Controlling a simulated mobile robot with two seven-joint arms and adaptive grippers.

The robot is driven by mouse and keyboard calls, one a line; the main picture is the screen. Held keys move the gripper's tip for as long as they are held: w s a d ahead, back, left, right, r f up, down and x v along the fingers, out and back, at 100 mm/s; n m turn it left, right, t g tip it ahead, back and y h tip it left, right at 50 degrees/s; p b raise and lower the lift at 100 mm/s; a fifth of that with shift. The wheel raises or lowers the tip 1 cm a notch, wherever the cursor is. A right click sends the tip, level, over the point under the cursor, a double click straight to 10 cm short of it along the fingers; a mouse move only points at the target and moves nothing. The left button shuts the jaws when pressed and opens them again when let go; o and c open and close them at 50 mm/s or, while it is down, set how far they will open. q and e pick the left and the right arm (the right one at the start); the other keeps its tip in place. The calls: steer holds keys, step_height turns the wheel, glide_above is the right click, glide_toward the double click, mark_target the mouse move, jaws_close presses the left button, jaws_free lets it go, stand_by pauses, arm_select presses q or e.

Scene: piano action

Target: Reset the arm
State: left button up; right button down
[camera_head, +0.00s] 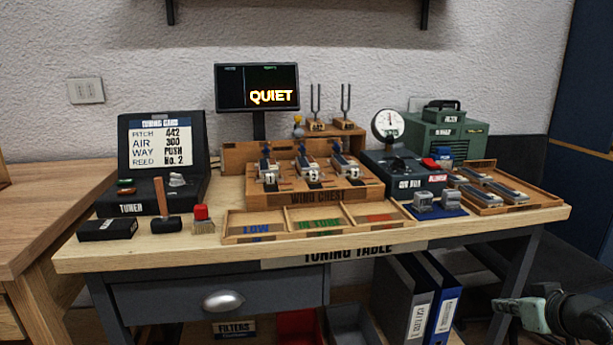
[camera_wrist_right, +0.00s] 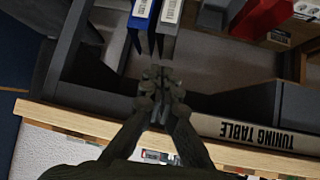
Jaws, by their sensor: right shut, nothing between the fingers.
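My right gripper (camera_head: 522,314) is at the lower right in the head view, in front of the tuning table and below its top, apart from everything on it. In the right wrist view, the right gripper (camera_wrist_right: 158,76) points toward the binders under the table. Its fingers are together with nothing between them. My left gripper is not in either view.
The tuning table (camera_head: 180,251) carries a wind chest (camera_head: 320,196), a tuner (camera_head: 130,209), a sorting tray (camera_head: 285,237) and a gauge box (camera_head: 398,180). Binders (camera_head: 440,310) stand on the lower shelf. A wooden desk (camera_head: 45,215) adjoins at left.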

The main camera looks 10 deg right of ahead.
steer(key=s+a+f+g, duration=0.25)
steer(key=s+f, duration=0.25)
steer(key=f, duration=0.4)
steer(key=s+a+f+g, duration=0.1)
steer(key=s+a+f, duration=0.3)
steer(key=f, duration=0.6)
steer(key=s+a+f+n+g, duration=0.2)
steer(key=s+a+f+g, duration=0.2)
steer(key=s+a+f, duration=0.7)
steer(key=s+f, duration=0.2)
steer(key=s, duration=0.1)
steer(key=shift+a, duration=0.35)
